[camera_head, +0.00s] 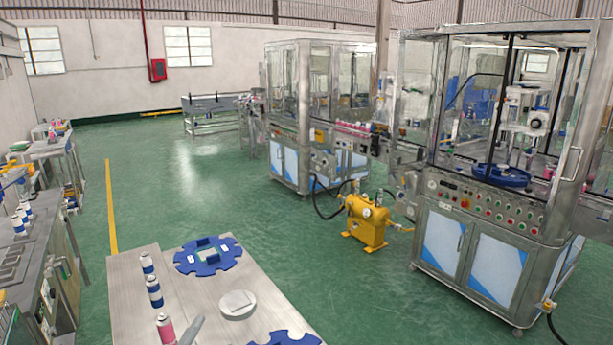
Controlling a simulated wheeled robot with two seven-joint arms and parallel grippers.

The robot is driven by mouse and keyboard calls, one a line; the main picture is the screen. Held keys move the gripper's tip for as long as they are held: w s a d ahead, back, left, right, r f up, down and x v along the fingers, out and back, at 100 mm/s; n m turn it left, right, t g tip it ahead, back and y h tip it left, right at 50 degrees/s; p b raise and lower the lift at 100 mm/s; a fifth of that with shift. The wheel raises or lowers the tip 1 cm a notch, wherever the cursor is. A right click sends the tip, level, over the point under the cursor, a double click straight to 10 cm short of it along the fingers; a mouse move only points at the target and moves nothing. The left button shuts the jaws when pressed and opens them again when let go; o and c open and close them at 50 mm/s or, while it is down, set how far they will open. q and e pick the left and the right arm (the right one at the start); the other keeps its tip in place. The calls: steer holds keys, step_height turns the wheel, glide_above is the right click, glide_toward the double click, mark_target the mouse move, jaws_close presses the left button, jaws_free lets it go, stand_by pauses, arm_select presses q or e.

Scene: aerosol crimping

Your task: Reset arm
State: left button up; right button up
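Neither of my grippers can be made out in the head view. A narrow grey shape (190,330) rises from the bottom edge beside the pink can, and I cannot tell what it is. Three aerosol cans stand upright along the left side of the metal table (130,300): a blue and white can (147,264), a second blue and white can (154,291) and a pink can (165,328). A blue notched wheel (190,257) lies at the far end of the table. A second blue wheel (285,339) is cut off by the bottom edge. A round pale disc (237,304) lies between them.
A glass-walled crimping machine (470,262) stands at right, with another machine (290,165) behind it. A yellow pump unit (366,222) with hoses sits on the floor between. A workbench (35,255) with cans runs along the left. Green floor is open beyond the table.

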arm_select(q)
steer(key=s+a+f+n+g+y, duration=0.1)
steer(key=s+a+f+n+g, duration=0.2)
steer(key=f, duration=0.5)
steer(key=s+a+f+n+g+y, duration=0.1)
steer(key=s+a+f+n+g, duration=0.15)
steer(key=s+f+g, duration=0.4)
steer(key=s+f+n+g, duration=0.5)
steer(key=s+f, duration=0.5)
steer(key=s, duration=0.3)
step_height(320, 180, down, 39)
steer(key=g+b, duration=0.2)
steer(key=b, duration=0.5)
steer(key=s+a+f+b, duration=0.2)
steer(key=s+f+b, duration=0.1)
steer(key=s+f, duration=0.7)
steer(key=s+a+f+b, duration=0.2)
steer(key=s+f, duration=0.7)
steer(key=f, duration=0.6)
steer(key=shift+s+f+g+y+b, duration=0.3)
steer(key=shift+s+g+b, duration=0.1)
steer(key=shift+b, duration=0.3)
